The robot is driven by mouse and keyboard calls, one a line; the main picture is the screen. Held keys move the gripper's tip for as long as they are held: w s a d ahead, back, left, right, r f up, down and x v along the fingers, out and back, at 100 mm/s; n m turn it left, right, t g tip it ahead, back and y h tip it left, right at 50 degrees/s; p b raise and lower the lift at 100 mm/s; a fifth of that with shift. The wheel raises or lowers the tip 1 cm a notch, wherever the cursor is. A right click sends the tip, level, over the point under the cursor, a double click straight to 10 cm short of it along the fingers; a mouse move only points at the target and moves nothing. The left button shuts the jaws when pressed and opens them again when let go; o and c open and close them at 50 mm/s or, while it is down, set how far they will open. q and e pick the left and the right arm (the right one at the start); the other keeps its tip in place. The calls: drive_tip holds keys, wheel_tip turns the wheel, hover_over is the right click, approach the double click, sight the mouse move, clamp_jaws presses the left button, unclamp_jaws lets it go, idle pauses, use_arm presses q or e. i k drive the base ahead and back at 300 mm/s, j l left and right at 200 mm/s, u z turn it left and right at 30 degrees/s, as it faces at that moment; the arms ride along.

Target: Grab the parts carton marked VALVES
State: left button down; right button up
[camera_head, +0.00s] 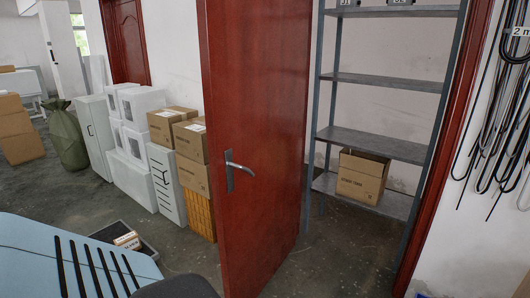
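No carton's marking can be read clearly enough here to tell which says VALVES. One brown carton (361,180) with small dark print sits on a low shelf of the grey rack, behind the doorway. A small carton (128,240) with dark lettering and a pale top lies in a dark tray (148,250) on the floor at lower left. More brown cartons (172,125) are stacked left of the red door, partly hidden by it. Neither of my grippers is in view.
The red door (255,140) stands open and covers the middle. The grey rack (390,80) has mostly bare shelves. White boxes, a green sack (66,135) and other cartons (18,130) stand at left. Cables (500,120) hang at right. A light-blue slotted surface (60,265) fills the lower left.

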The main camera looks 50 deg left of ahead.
sight(131, 241)
drive_tip(key=j, duration=0.75)
drive_tip(key=k+j, duration=0.1)
drive_tip(key=j, duration=0.6)
drive_tip(key=k+j, duration=0.1)
drive_tip(key=j, duration=1.4)
drive_tip(key=k+j+z, duration=0.1)
drive_tip(key=j, duration=0.6)
drive_tip(key=k+j, duration=0.1)
drive_tip(key=j, duration=1.35)
drive_tip(key=u, duration=1.4)
drive_tip(key=k+j, duration=0.05)
